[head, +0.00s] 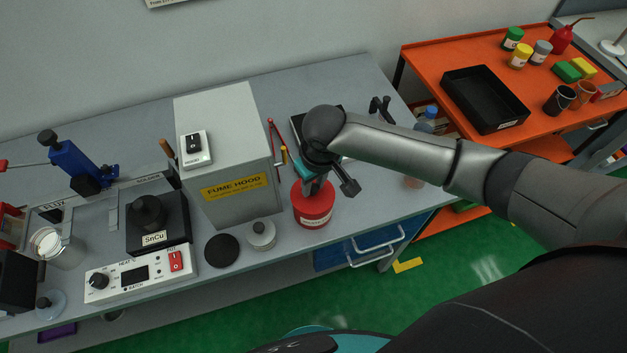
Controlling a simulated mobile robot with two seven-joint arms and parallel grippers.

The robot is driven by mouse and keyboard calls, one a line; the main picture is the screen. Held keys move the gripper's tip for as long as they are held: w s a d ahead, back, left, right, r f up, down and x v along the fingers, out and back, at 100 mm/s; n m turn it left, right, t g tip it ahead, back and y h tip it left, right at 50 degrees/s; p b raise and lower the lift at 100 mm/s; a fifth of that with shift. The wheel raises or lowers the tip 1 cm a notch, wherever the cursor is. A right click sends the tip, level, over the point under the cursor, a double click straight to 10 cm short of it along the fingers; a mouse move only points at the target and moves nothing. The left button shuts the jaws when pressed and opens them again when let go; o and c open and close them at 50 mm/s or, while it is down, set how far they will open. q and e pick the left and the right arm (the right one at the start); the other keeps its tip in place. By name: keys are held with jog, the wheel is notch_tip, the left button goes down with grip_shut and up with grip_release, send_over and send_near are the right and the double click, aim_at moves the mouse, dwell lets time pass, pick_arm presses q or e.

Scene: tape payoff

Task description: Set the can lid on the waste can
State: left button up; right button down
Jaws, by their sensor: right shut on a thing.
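The red waste can (315,214) stands upright on the grey bench, right of the fume hood, with a pale label on its front. My right gripper (316,186) is directly over the can's top and is shut on the can lid. The lid is mostly hidden by the gripper and blends with the red top of the can. I cannot tell whether the lid touches the rim. My left gripper is not in view.
The fume hood box (232,150) stands left of the can. A small pale round container (262,235) and a black disc (222,250) lie to the can's left. An orange cart (432,68) with a black tray (470,98) stands at the right.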

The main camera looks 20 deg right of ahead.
jog(key=shift+f, duration=0.35)
dwell(0.7)
grip_release()
dwell(0.6)
notch_tip(320, 180, up, 5)
jog(key=p, duration=0.6)
jog(key=shift+r, duration=0.1)
jog(key=shift+r+p, duration=0.9)
jog(key=shift+r, duration=0.05)
